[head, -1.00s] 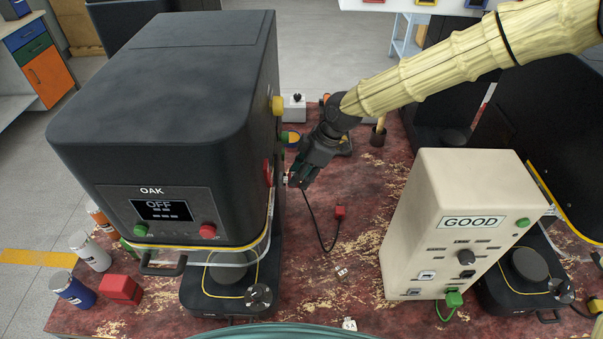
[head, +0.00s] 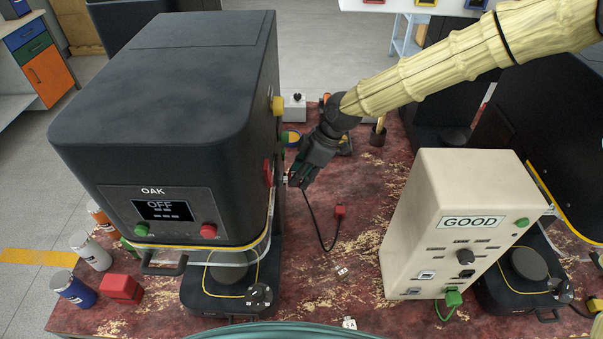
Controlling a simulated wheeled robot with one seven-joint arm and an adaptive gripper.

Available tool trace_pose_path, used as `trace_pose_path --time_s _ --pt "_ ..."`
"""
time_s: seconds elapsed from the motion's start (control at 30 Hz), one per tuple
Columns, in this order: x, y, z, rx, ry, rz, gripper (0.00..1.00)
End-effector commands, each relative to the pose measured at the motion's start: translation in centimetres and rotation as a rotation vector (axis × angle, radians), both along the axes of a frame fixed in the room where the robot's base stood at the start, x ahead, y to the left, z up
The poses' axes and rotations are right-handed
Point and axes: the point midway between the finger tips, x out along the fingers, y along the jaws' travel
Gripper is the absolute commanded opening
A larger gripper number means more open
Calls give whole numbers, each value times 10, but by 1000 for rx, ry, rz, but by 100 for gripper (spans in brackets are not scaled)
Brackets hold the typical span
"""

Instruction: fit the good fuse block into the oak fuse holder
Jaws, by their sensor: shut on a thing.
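The oak machine (head: 165,95) is a large dark box at the left, and its display reads OFF. On its right side is a red part (head: 268,172), seen edge-on; I cannot make out the oak fuse holder clearly there. My gripper (head: 295,181) points down and left, close beside this side wall. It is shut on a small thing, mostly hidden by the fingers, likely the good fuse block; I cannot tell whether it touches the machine. Two small pale blocks lie on the table, one in the middle (head: 341,271) and one marked at the front edge (head: 349,323).
A cream box labelled GOOD (head: 440,225) with a green plug (head: 453,298) stands at the right. A black cord with a red plug (head: 340,210) hangs onto the table below my gripper. Cans and a red block (head: 121,289) are at the left. The worn red tabletop between is mostly clear.

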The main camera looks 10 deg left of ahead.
Motion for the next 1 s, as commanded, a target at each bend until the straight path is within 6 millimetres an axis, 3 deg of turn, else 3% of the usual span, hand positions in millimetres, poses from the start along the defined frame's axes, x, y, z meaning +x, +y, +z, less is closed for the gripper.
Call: trace_pose_path --time_s 0.8,0.83,0.93,1.0 --pt "-2 9 0 0 -1 0 0" --pt "-2 9 0 0 -1 0 33" --pt "-2 9 0 0 -1 0 51" --pt "-1 9 0 0 0 0 55"
